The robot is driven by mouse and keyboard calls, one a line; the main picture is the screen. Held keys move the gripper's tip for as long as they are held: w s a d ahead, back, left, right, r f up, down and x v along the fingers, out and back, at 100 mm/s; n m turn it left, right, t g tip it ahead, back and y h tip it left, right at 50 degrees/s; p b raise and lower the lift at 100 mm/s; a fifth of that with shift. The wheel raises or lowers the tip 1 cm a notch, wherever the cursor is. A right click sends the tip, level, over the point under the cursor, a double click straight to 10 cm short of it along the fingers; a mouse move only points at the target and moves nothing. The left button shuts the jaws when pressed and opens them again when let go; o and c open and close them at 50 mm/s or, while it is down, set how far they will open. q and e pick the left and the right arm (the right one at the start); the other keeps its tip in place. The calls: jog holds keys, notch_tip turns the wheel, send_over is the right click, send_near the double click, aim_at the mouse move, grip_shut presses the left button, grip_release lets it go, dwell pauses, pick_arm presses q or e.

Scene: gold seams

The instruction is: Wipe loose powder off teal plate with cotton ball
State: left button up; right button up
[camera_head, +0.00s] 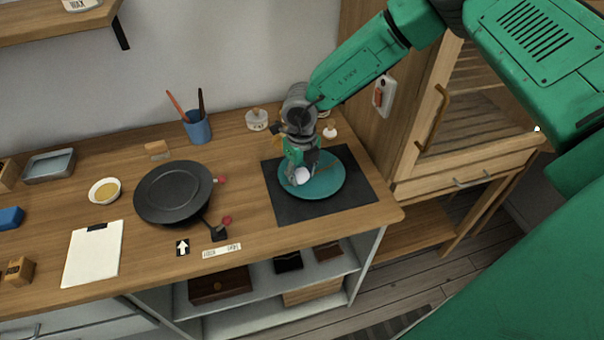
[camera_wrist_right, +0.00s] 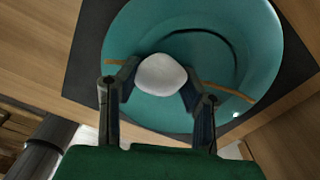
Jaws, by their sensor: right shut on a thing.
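The teal plate (camera_head: 325,182) lies on a dark square mat (camera_head: 348,202) at the right end of the wooden counter. My right gripper (camera_head: 302,174) is over the left part of the plate, pointing down. It is shut on the white cotton ball (camera_wrist_right: 161,75), which also shows in the head view (camera_head: 303,176). In the right wrist view the plate (camera_wrist_right: 225,55) fills the upper middle, with gold-brown seam lines (camera_wrist_right: 228,91) on both sides of the ball. Whether the ball touches the plate I cannot tell. I see no clear loose powder. My left gripper is not in view.
A black pan-like dish (camera_head: 173,192) with red-knobbed parts stands left of the mat. A blue cup (camera_head: 198,128) with brushes, a small lidded jar (camera_head: 257,120) and a white-topped bottle (camera_head: 330,131) stand behind. A wooden cabinet (camera_head: 470,120) bounds the right side.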

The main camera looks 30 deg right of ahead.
jog(key=shift+r+p, duration=0.65)
jog(key=shift+r, duration=0.15)
jog(key=shift+r, duration=0.1)
notch_tip(320, 180, up, 4)
jog(key=p, duration=0.3)
jog(key=shift+r+p, duration=0.2)
jog(key=shift+p, duration=0.2)
